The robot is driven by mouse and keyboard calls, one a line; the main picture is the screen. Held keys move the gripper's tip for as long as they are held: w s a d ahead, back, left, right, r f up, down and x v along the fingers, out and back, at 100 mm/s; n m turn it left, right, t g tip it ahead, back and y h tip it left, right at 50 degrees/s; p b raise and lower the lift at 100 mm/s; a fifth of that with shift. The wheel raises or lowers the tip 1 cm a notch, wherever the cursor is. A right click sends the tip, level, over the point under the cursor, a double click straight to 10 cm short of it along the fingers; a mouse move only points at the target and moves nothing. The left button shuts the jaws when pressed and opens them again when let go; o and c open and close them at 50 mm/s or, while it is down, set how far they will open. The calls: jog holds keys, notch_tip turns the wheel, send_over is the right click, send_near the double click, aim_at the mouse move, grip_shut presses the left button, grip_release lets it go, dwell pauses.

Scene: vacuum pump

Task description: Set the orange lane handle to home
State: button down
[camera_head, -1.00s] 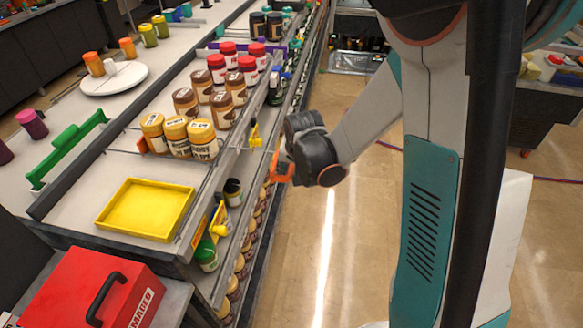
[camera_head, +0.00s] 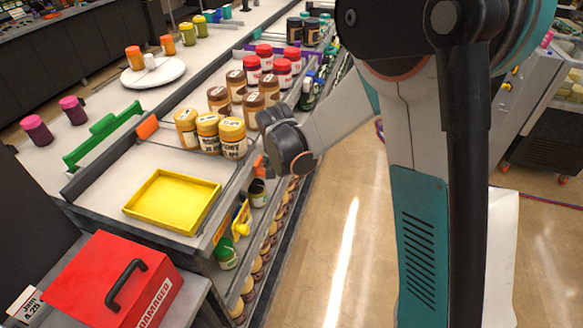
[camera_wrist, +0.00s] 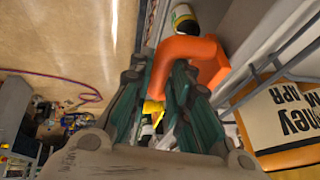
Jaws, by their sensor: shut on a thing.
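The orange lane handle (camera_wrist: 208,58) is a curved orange loop in the wrist view. My gripper (camera_wrist: 178,78) has its teal fingers closed around part of it. In the head view my gripper (camera_head: 285,145) is at the shelf's front edge, beside the yellow-capped jars. Only a small part of the orange handle (camera_head: 259,166) shows there below the gripper. The yellow-capped jars (camera_head: 208,135) stand at the lane's front. My fingertips are hidden in the head view.
A yellow tray (camera_head: 145,212) lies on the near shelf, with a red box (camera_head: 85,285) in front. A yellow handle (camera_head: 242,217) sticks out of the shelf front. Brown-labelled and red-capped jars (camera_head: 252,68) stand farther back.

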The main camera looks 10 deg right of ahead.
jog(key=shift+w+a, duration=0.1)
jog(key=shift+a, duration=0.05)
jog(key=c, duration=1.5)
grip_release()
jog(key=shift+a, duration=0.15)
jog(key=v, duration=1.2)
